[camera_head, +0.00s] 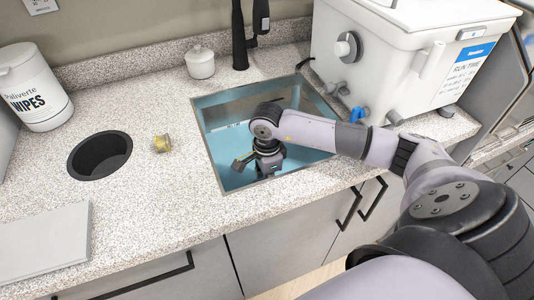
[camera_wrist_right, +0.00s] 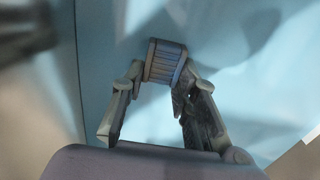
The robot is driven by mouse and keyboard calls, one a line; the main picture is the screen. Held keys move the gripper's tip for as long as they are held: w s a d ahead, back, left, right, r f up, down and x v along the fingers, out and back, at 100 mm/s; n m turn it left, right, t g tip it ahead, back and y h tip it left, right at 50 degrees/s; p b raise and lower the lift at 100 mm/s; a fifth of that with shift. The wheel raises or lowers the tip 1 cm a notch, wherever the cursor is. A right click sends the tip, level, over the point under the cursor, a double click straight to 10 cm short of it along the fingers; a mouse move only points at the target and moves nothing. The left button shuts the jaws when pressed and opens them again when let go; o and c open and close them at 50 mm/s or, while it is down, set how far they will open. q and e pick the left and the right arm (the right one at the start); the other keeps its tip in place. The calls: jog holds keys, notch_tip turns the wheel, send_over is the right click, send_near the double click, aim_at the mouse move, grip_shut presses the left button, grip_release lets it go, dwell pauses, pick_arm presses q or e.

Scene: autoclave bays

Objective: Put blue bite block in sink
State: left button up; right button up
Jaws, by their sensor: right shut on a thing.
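The sink (camera_head: 212,150) is a rectangular basin with a light blue interior, set in the speckled counter. My right gripper (camera_head: 262,163) reaches down inside the basin opening. In the right wrist view, my right gripper (camera_wrist_right: 162,76) is shut on a ribbed, blue-grey block, the blue bite block (camera_wrist_right: 165,58), held between its fingertips. Blue basin surface shows behind the block; I cannot tell if the block touches it. In the head view the block is not clearly made out at the gripper. My left gripper is in neither view.
A small yellowish piece (camera_head: 161,144) lies on the counter (camera_head: 140,190) left of the sink, beside a round dark hole (camera_head: 100,156). A black faucet (camera_head: 239,40) and white lidded jar (camera_head: 200,62) stand behind. A large white tank (camera_head: 400,50) is at right; a wipes tub (camera_head: 33,85) is at left.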

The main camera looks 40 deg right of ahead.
notch_tip(320, 180, down, 4)
jog(key=shift+f, duration=0.2)
jog(key=shift+f, duration=0.1)
jog(key=o, duration=1.1)
